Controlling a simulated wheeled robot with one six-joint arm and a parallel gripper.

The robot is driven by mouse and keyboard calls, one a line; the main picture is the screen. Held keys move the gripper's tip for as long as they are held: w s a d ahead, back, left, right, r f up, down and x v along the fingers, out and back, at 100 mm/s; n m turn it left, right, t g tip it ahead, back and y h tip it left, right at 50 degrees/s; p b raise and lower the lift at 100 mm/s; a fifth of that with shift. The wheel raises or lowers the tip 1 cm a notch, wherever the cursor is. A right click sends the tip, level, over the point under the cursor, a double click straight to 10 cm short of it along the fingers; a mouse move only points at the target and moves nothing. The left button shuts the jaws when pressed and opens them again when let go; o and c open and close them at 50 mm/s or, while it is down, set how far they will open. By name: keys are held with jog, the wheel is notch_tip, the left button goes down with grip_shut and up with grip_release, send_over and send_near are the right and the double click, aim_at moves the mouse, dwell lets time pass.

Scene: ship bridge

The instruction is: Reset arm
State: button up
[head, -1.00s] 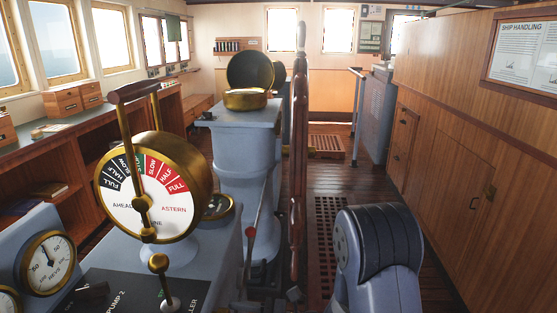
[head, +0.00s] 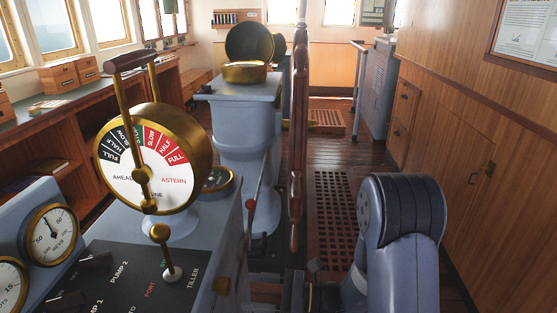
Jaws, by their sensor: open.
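A blue-grey link of my arm (head: 400,240), with a black ribbed top, rises at the lower right. It stands over the deck, to the right of the ship's wheel. A lower part of the arm reaches left toward the bottom edge and is cut off there. My gripper does not show in the head view, so what lies between its jaws is hidden.
The brass engine telegraph (head: 150,165) and the console (head: 150,275) with gauges and levers fill the left front. The wooden wheel (head: 299,140) stands edge-on beside the grey binnacle (head: 245,150). Wooden cabinets (head: 465,150) line the right. The deck grating (head: 335,205) is clear.

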aim_at(230, 289)
jog(key=a, duration=0.5)
jog(key=shift+w+a+r, duration=0.15)
jog(key=shift+w+a, duration=0.1)
jog(key=shift+a, duration=0.1)
jog(key=shift+w+r+n+g+b, duration=0.25)
jog(key=shift+n+b, duration=1.9)
jog(key=shift+n, duration=3.3)
jog(key=shift+f+n+g+b, duration=0.15)
jog(key=shift+n+g+b, duration=0.3)
jog(key=shift+n+b, duration=3.35)
jog(key=n+p, duration=0.3)
